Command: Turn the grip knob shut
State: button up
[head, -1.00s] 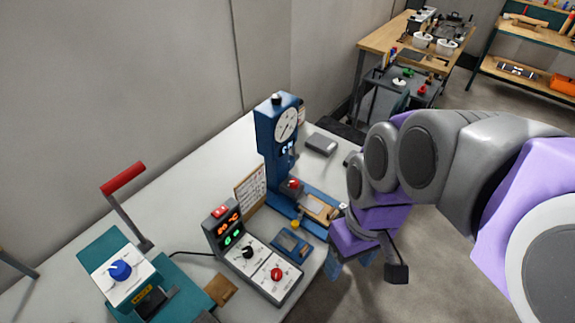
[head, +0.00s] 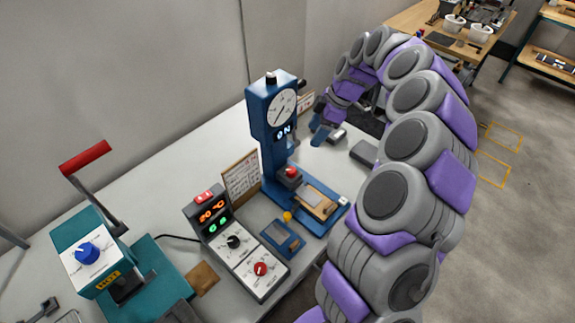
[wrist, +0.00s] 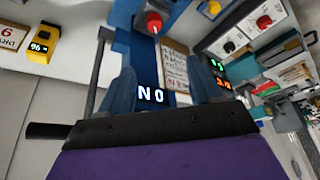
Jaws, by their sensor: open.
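A blue force tester (head: 270,125) with a round dial and a lit display reading 0 N stands on the light table. A red knob (head: 291,172) sits low on its front, above its base; I cannot tell for sure that it is the grip knob. My gripper (head: 321,124) is to the right of the tester's column, above the table, apart from the red knob. In the wrist view, which is upside down, its blue fingers (wrist: 164,85) are spread with the display between them in the picture and nothing held. The red knob (wrist: 154,22) shows beyond them at the top.
Left of the tester are a control box (head: 238,250) with a black and a red knob, and a teal press (head: 90,250) with a blue knob and red lever. A small blue device (head: 282,239) lies near the front edge. A grey block (head: 364,152) is at the right.

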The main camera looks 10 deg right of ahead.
jog(key=d+f, duration=0.1)
jog(key=b, duration=0.1)
send_near(292, 170)
jog(key=x, duration=0.1)
jog(key=b+x, duration=0.1)
jog(key=x, duration=0.2)
jog(key=shift+d+f+b, duration=0.2)
jog(key=shift+d+b, duration=0.1)
jog(key=shift+b, duration=0.05)
jog(key=a+f, duration=0.2)
jog(key=f, duration=0.1)
jog(key=shift+w+a+b, duration=0.15)
jog(key=shift+a+b, duration=0.05)
jog(key=shift+b, duration=0.1)
jog(key=shift+a+f, duration=0.35)
jog(key=shift+f, duration=0.05)
jog(key=shift+d, duration=0.5)
jog(key=shift+c, duration=0.4)
jog(key=shift+a, duration=0.25)
jog(key=c, duration=1)
jog(key=shift+o, duration=0.2)
